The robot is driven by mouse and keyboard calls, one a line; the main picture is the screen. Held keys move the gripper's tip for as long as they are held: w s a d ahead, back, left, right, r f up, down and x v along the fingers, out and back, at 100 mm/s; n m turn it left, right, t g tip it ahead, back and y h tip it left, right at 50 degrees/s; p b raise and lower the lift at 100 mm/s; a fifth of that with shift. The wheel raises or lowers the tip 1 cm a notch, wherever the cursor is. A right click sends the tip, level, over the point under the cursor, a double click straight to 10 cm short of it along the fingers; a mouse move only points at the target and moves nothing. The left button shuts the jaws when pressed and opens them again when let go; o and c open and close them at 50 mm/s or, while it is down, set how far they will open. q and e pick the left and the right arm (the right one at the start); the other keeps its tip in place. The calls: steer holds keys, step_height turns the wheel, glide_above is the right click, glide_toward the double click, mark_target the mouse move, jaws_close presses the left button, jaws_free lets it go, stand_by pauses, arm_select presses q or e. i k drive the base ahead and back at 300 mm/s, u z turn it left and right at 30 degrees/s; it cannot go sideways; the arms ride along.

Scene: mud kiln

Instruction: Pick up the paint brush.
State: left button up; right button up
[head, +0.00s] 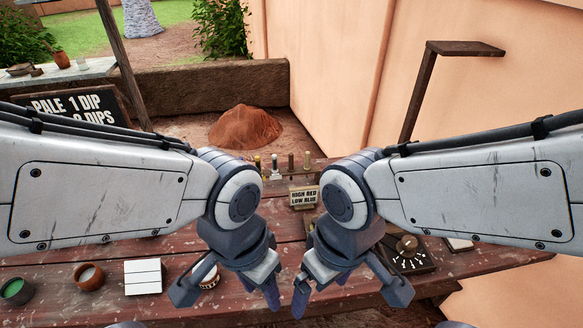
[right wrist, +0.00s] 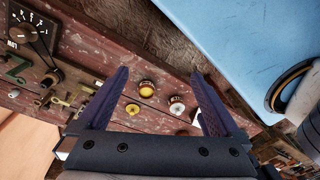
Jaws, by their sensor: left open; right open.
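I cannot make out the paint brush in either view; my arms hide part of the bench. My left gripper (head: 230,288) is open and empty over the front middle of the bench. My right gripper (head: 350,293) is open just to its right, also empty. In the right wrist view the dark fingers of my right gripper (right wrist: 160,75) are spread, with small round yellow and white pieces showing between them on the bench beyond.
The red-brown plank bench (head: 60,263) holds a green paint pot (head: 17,290), a brown bowl (head: 89,276), a white tile block (head: 143,277), a dial (head: 407,247) and a small sign (head: 304,196). Small upright pegs (head: 290,163) stand behind. A dark post (head: 420,95) rises at right.

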mark_target(290, 169)
steer(key=z, duration=1.15)
steer(key=i, duration=0.65)
steer(key=u, duration=2.25)
